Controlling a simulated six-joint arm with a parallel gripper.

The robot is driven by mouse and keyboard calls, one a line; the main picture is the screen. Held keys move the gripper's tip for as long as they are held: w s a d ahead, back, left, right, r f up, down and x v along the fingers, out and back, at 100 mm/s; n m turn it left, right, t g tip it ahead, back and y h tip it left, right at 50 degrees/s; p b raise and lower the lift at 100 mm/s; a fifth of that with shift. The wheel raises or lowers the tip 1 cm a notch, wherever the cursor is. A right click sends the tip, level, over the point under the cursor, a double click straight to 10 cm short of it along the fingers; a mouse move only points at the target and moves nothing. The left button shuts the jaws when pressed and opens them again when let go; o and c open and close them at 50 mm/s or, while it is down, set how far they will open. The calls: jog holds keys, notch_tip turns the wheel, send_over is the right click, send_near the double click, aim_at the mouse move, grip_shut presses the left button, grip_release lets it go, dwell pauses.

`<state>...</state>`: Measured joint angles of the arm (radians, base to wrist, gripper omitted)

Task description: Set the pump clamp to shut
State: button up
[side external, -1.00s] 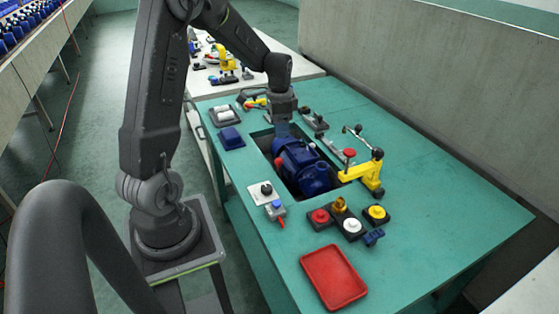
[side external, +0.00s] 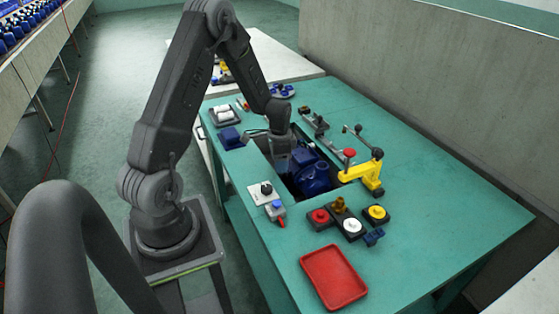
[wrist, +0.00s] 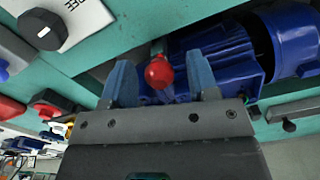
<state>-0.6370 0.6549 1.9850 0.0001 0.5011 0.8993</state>
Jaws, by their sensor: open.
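The blue pump (side external: 316,180) lies in a dark cutout in the green bench; it fills the upper right of the wrist view (wrist: 225,60). A red ball knob (wrist: 159,73) shows at the pump's side in the wrist view, between the two blue fingers of my gripper (wrist: 158,68). The fingers stand apart, and I see no clear contact with the knob. My gripper (side external: 284,160) is low over the pump's far left end in the side view and hides part of it. I cannot tell the clamp's position, as its body is mostly hidden.
A yellow fixture with a black ball (side external: 362,172) stands right of the pump. A white switch plate (side external: 264,193), several buttons (side external: 351,226) and a red tray (side external: 333,277) lie nearer the camera. The bench's right side is clear.

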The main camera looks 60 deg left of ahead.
grip_shut()
jog(key=shift+w, duration=1.75)
jog(key=shift+c, duration=2)
grip_release()
jog(key=shift+w, duration=0.1)
jog(key=o, duration=0.4)
jog(key=shift+r, duration=0.1)
notch_tip(320, 180, up, 14)
